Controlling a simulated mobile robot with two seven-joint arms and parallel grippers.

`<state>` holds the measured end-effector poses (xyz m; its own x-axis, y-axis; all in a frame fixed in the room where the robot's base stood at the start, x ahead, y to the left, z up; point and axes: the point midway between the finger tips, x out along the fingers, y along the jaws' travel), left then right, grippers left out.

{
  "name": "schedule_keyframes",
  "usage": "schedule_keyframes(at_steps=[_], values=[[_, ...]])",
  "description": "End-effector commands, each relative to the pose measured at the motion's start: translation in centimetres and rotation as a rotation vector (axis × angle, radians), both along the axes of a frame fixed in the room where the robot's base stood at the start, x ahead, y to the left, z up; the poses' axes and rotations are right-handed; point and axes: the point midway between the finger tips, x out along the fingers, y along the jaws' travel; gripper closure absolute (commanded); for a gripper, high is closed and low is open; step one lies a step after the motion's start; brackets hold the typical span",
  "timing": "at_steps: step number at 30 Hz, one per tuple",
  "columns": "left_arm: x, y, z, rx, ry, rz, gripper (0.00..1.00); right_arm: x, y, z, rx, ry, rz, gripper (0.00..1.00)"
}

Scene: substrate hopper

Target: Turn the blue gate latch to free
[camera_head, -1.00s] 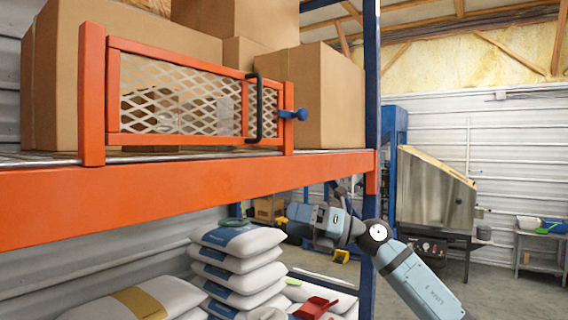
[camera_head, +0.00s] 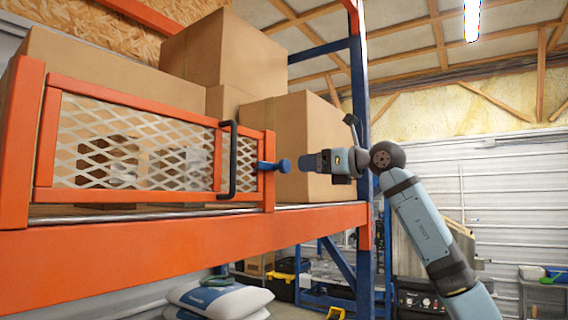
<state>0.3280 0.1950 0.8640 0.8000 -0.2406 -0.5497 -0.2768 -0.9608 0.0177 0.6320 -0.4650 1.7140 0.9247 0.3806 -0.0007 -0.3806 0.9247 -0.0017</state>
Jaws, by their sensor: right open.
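The blue gate latch (camera_head: 273,166) is a short blue handle with a knob end, sticking out to the right from the right post of the orange mesh gate (camera_head: 212,124). The gate stands closed across the front of the shelf, with a black pull handle (camera_head: 230,160) beside the latch. My right gripper (camera_head: 308,162) is just to the right of the latch knob, at about its height, pointing left toward it. It is open, with a small gap to the knob and nothing visible in it. My left gripper is not in view.
Large cardboard boxes (camera_head: 306,120) stand on the shelf behind the gate and the gripper. The orange shelf beam (camera_head: 180,258) runs below, and a blue rack upright (camera_head: 360,110) rises behind my right arm. White sacks (camera_head: 220,298) lie below.

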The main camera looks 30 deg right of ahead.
Motion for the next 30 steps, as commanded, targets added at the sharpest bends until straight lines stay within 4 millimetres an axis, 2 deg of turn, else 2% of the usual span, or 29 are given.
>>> schedule_keyframes(at_steps=[1, 6, 12, 17, 25, 30], values=[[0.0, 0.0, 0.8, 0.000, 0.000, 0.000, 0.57, 1.1, 0.6, 0.4, 0.004, 0.002, 0.004, 0.35], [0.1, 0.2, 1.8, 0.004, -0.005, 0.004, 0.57, 4.3, 1.9, 0.3, 0.003, 0.001, 0.003, 0.35], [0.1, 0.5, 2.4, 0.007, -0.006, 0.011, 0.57, 6.8, 2.9, 0.2, 0.003, 0.000, 0.002, 0.35], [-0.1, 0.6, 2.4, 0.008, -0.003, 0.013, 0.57, 7.6, 3.2, 0.0, 0.001, -0.001, 0.002, 0.35], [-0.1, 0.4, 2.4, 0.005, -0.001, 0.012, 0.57, 7.7, 3.2, 0.0, 0.001, -0.001, 0.001, 0.35], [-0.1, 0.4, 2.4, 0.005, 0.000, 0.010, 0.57, 7.7, 3.2, 0.0, 0.001, -0.001, 0.001, 0.74]])
